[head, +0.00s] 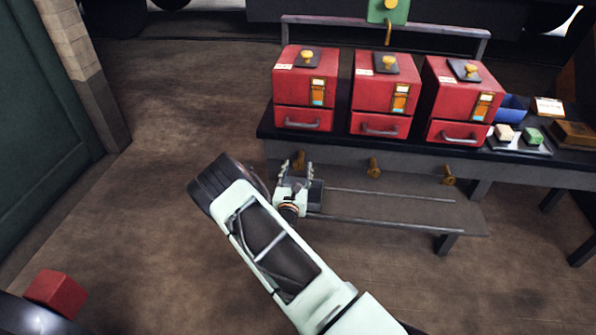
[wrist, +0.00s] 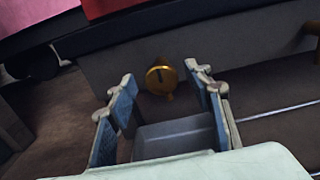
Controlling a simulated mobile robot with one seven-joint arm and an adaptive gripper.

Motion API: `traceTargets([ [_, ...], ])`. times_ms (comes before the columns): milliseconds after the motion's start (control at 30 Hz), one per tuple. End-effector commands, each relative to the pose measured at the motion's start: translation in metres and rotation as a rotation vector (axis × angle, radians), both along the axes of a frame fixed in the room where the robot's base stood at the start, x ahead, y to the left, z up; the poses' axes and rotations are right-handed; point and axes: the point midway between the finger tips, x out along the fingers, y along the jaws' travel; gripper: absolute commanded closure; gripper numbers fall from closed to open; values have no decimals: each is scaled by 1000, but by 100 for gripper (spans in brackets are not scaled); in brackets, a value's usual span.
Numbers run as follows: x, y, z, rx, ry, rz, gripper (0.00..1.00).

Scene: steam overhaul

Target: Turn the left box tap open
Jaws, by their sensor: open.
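Three red boxes stand in a row on a dark bench, and the left box (head: 304,88) has a drawer with a grey handle and a brass knob on top. Below it, on the bench's front panel, is a brass tap (head: 298,160), the leftmost of three. In the wrist view the left tap (wrist: 161,77) shows as a round brass face with a dark slot standing upright. My gripper (head: 296,174) is just in front of this tap. Its blue-padded fingers (wrist: 165,95) are spread apart on either side of it, with nothing between them. Whether a finger touches the tap cannot be told.
The middle tap (head: 374,167) and right tap (head: 448,175) sit farther along the panel. A low shelf (head: 400,217) runs beneath the bench.

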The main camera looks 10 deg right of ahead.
Motion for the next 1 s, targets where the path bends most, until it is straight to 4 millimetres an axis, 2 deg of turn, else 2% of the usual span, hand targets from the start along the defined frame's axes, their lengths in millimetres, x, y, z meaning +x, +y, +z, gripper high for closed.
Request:
traceTargets([
  [233, 1, -1, 0, 0, 0, -1, 53],
  [600, 0, -1, 0, 0, 1, -1, 94],
  [1000, 0, -1, 0, -75, 26, -1, 94],
])
